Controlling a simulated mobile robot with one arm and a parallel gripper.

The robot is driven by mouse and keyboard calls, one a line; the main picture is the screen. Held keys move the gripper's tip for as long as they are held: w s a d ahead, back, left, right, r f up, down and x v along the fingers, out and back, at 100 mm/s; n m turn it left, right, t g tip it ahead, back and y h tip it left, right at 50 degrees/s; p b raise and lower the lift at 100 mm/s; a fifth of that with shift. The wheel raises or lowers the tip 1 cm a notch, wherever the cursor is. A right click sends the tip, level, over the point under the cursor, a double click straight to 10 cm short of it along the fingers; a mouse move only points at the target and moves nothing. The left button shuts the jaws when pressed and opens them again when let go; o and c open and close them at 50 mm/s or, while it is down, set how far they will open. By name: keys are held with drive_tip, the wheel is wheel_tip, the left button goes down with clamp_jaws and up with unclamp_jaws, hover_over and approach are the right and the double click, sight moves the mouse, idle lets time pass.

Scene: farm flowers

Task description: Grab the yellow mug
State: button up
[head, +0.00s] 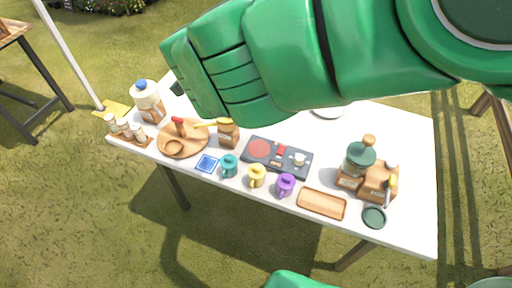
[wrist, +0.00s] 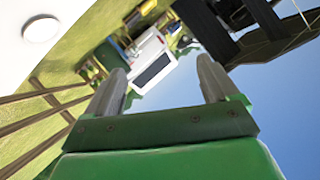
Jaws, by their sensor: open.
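The yellow mug (head: 257,176) stands near the front edge of the white table (head: 402,125) in the head view. It is between a teal mug (head: 229,166) on its left and a purple mug (head: 285,185) on its right. My green arm crosses the top of the head view, and its end hides part of the table's back. My gripper (wrist: 157,82) shows in the wrist view with its two grey fingers apart and nothing between them. It points away from the table, toward sky and distant objects. The yellow mug is not in the wrist view.
A dark tray (head: 290,167) lies behind the mugs. A wooden tray (head: 321,204) is right of the purple mug, and a blue coaster (head: 206,164) left of the teal one. A grinder (head: 358,161) stands at the right, a round wooden board (head: 196,146) at the left.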

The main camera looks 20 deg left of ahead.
sight(252, 178)
drive_tip(key=s+d+f+h, duration=0.8)
drive_tip(key=s+f, duration=0.1)
drive_tip(key=s, duration=0.1)
wheel_tip(252, 178, down, 29)
drive_tip(key=shift+a, duration=0.15)
drive_tip(key=shift+x, duration=3.8)
drive_tip(key=shift+r, duration=0.15)
drive_tip(key=c, duration=1.1)
drive_tip(key=shift+c, duration=0.2)
drive_tip(key=shift+r, duration=0.2)
drive_tip(key=shift+w+d+r, duration=0.1)
drive_tip(key=shift+r, duration=2.35)
drive_tip(key=shift+d+r, duration=0.1)
drive_tip(key=shift+r, duration=2.3)
